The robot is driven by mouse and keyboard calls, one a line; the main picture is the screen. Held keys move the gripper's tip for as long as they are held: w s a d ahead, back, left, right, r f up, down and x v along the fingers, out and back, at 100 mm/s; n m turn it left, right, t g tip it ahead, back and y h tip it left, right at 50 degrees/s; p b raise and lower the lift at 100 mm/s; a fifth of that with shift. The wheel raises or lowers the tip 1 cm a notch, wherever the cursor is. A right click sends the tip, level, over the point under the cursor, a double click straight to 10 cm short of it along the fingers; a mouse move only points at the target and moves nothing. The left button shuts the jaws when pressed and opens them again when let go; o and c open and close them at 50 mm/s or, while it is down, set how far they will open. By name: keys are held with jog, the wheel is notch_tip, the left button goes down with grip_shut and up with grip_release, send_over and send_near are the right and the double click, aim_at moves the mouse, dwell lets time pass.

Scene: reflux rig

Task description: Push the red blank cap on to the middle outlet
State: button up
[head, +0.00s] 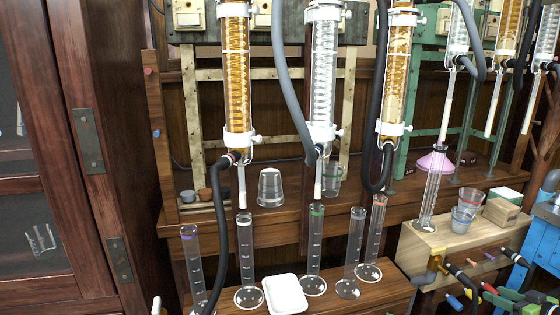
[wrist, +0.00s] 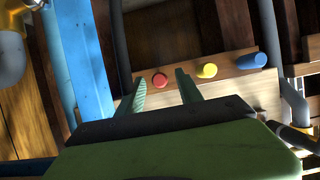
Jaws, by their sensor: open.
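The red blank cap (wrist: 160,80) sits on a pale wooden strip in the wrist view, at the left end of a row with a yellow cap (wrist: 207,71) and a blue cap (wrist: 251,61). My gripper (wrist: 160,88) is open and empty. Its two green fingers point toward the strip, and the red cap shows between the fingertips; how far beyond them it lies is hard to tell. In the head view a pale wooden box (head: 412,252) with fittings and dark hoses stands at lower right. I cannot tell which fitting is the middle outlet.
A blue upright (wrist: 88,65) stands left of my fingers in the wrist view. In the head view, glass cylinders (head: 314,250) and a white tray (head: 285,294) stand on the front shelf. Hoses hang from the condensers (head: 236,70).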

dwell(0.3)
grip_shut()
dwell(1.3)
jog(key=shift+s, duration=0.1)
jog(key=shift+s+d, duration=0.25)
jog(key=shift+s, duration=0.7)
jog(key=shift+s+d, duration=0.2)
jog(key=shift+s, duration=0.7)
jog(key=shift+s+d, duration=0.25)
jog(key=shift+s, duration=0.7)
